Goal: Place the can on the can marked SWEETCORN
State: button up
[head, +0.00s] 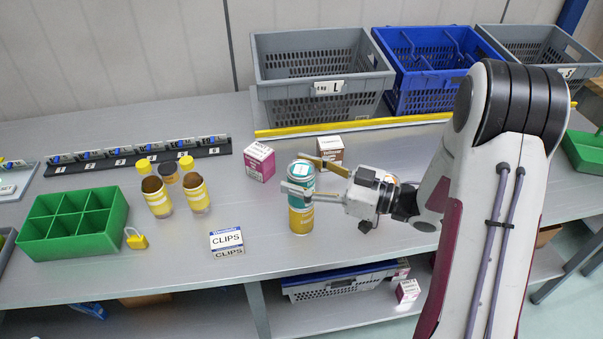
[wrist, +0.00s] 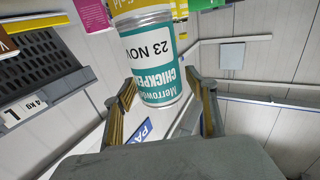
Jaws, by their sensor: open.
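A teal and white can (head: 301,172) marked CHICKPEAS stands upright on top of a yellow can (head: 301,219) in the head view. The yellow can's own name cannot be read. My gripper (head: 291,172) is open, with one finger on each side of the teal can near its upper part. In the wrist view the teal can (wrist: 155,62) shows its label and a date, between the spread fingers (wrist: 160,82). Part of the yellow can (wrist: 128,6) shows beyond it, and the two cans meet end to end.
A pink box (head: 259,161) and a brown box (head: 330,149) stand behind the cans. A CLIPS box (head: 227,242) is left, with jars (head: 157,197) and a green divided tray (head: 72,224) beyond. Grey (head: 320,68) and blue totes (head: 430,70) stand at the back.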

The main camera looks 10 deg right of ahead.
jog(key=shift+r, duration=0.15)
jog(key=shift+s+d, duration=0.15)
jog(key=shift+d, duration=0.25)
jog(key=v, duration=1.1)
jog(key=shift+s, duration=0.2)
jog(key=shift+w, duration=0.1)
dwell(0.4)
